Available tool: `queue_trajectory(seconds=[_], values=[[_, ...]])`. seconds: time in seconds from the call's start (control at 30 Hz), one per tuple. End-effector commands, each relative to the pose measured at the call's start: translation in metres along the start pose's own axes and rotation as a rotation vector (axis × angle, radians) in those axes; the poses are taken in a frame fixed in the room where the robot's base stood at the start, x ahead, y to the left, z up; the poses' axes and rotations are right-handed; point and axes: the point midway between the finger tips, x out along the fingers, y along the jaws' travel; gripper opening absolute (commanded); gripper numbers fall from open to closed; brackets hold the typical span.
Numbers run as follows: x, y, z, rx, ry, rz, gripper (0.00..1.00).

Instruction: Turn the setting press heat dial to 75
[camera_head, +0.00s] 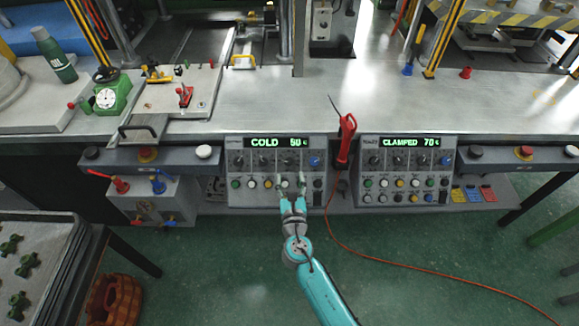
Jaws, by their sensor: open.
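Two grey control panels are set in the bench front. The left panel (233,199) has a green display (276,142) reading COLD 50 C. The right panel (365,210) has a display (411,142) reading CLAMPED 70 C. Each has a row of dark dials, such as the left panel's dial (288,160) and the right panel's dial (423,159), with a blue knob at the row's right end. The panel name labels are too small to read surely. My gripper (291,183) is open and empty in front of the left panel's lower buttons, below its dials. Contact cannot be told.
A red-handled tool (346,140) hangs between the panels, its orange cable (365,258) running across the floor. Red (122,184) and blue (158,183) valve handles stand left of the left panel. Green floor (440,245) is open in front of the right panel.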

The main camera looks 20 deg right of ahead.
Motion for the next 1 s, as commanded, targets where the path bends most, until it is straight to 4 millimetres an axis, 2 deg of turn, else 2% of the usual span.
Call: queue_trajectory(seconds=[0.1, 0.3, 0.47, 0.73, 0.77, 0.9, 0.97, 1.0], values=[[0.022, -0.001, 0.001, 0.001, -0.001, -0.002, 0.56], [0.046, 0.000, 0.000, 0.001, 0.000, -0.001, 0.56], [0.055, 0.000, 0.000, 0.002, 0.001, 0.000, 0.56], [0.056, 0.000, 0.000, 0.002, 0.001, 0.001, 0.56], [0.056, 0.000, 0.000, 0.002, 0.001, 0.001, 0.54], [0.056, 0.000, 0.000, 0.002, 0.001, 0.001, 0.19], [0.056, 0.000, 0.000, 0.002, 0.001, 0.001, 0.04], [0.056, 0.000, 0.000, 0.002, 0.001, 0.001, 0.00]])
